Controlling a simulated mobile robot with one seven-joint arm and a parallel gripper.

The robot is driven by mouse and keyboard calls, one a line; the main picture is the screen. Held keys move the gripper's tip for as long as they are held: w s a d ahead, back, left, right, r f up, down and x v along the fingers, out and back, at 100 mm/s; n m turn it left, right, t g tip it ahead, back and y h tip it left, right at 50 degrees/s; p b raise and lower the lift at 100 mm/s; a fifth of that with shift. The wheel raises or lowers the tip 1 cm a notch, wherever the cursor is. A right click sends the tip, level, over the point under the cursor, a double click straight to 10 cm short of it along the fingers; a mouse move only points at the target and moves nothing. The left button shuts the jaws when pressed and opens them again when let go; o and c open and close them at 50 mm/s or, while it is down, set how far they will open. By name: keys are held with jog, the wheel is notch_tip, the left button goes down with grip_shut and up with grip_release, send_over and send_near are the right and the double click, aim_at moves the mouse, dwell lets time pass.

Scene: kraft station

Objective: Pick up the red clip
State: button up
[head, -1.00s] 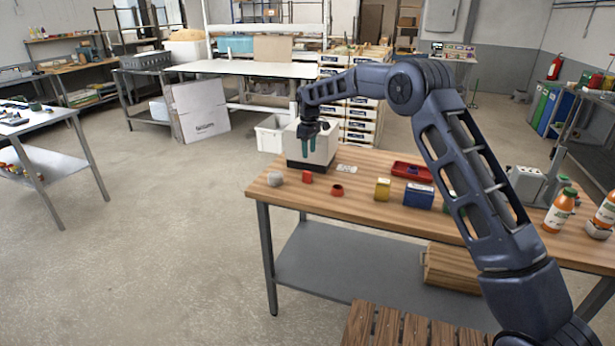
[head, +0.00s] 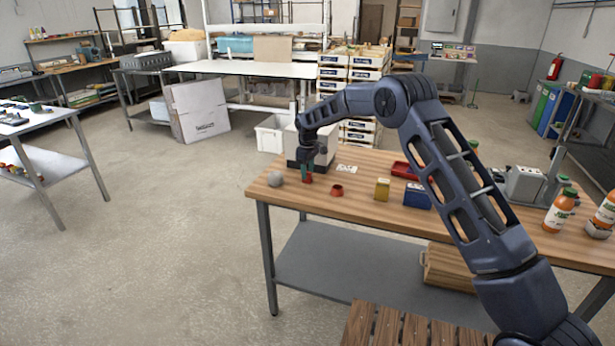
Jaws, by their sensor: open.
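A small red piece, which I take to be the red clip (head: 308,179), lies on the wooden workbench (head: 360,205) near its left end. My gripper (head: 307,173) points down at it, with its teal fingers open and their tips right around or just above the piece. At this size I cannot tell whether they touch it. The fingers partly cover the piece.
A red ring-like piece (head: 337,190) lies close by on the right, and a grey round lump (head: 275,179) on the left. A yellow box (head: 382,189), a blue box (head: 417,196) and a red tray (head: 400,169) are further right.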

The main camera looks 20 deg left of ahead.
jog(key=shift+f, duration=0.8)
grip_shut()
